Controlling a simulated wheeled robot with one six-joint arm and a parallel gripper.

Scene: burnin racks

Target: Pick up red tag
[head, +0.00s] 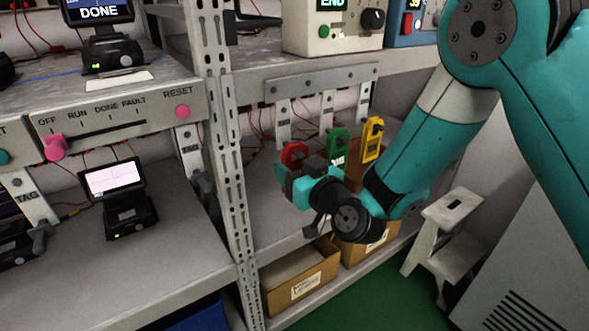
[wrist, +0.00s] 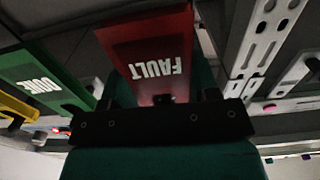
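The red tag (head: 293,153) hangs at the left of a row of tags under the upper shelf of the right rack, its lower part hidden behind my gripper. In the wrist view the red tag (wrist: 150,52) is close and large, with FAULT printed upside down, and it covers part of a teal gripper part behind it. My gripper (head: 292,178) is right at the red tag. In the wrist view its dark crossbar lies just below the tag's near end. I cannot tell whether the fingers touch or close on the tag.
The green tag (head: 338,143) and the yellow tag (head: 373,138) hang just right of the red one. A perforated upright (head: 226,150) stands to the left. Cardboard boxes (head: 300,278) sit below, and a white step stool (head: 445,235) stands at right.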

